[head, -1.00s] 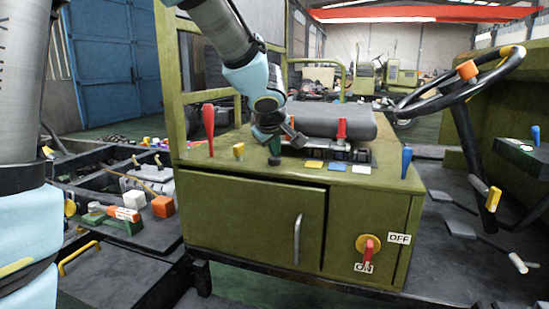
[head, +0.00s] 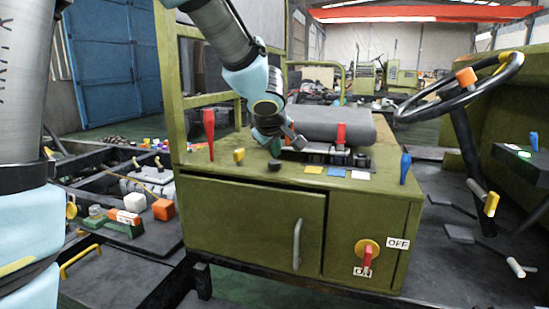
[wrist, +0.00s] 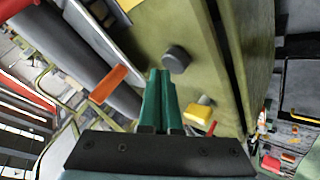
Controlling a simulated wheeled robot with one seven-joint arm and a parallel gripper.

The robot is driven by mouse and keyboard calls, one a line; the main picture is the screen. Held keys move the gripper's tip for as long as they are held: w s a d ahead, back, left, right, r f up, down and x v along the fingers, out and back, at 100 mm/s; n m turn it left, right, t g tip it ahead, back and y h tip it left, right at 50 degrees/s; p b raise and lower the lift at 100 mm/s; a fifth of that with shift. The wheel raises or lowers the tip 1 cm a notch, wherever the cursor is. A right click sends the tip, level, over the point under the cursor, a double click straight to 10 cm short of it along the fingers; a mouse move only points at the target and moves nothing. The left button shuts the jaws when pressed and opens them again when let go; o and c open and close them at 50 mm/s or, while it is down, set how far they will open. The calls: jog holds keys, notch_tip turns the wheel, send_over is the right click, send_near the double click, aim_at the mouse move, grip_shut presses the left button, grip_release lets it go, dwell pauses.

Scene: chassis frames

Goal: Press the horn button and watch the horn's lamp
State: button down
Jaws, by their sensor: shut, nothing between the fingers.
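A dark round button (head: 274,165) sits on the top of the olive-green cabinet (head: 250,215), near its front edge; no label shows on it. It also shows in the wrist view (wrist: 177,60) as a dark grey cylinder just beyond my fingertips. My gripper (head: 275,151) hangs just above the button, apparently apart from it. Its two green fingers (wrist: 160,75) are shut together with nothing between them. I cannot tell which thing is the horn's lamp; no lit lamp is clear in either view.
A yellow knob (head: 239,155) and a red lever (head: 208,130) stand left of the button. Yellow, blue and white tiles, a red-handled lever (head: 341,136) and a blue lever (head: 405,167) are to the right. A grey cushion (head: 332,123) lies behind. A steering wheel (head: 460,90) is at right.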

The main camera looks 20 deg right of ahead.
aim_at(275, 163)
jog(key=shift+r, duration=0.3)
jog(key=shift+r, duration=0.1)
notch_tip(275, 163, up, 5)
jog(key=p, duration=0.6)
dwell(0.8)
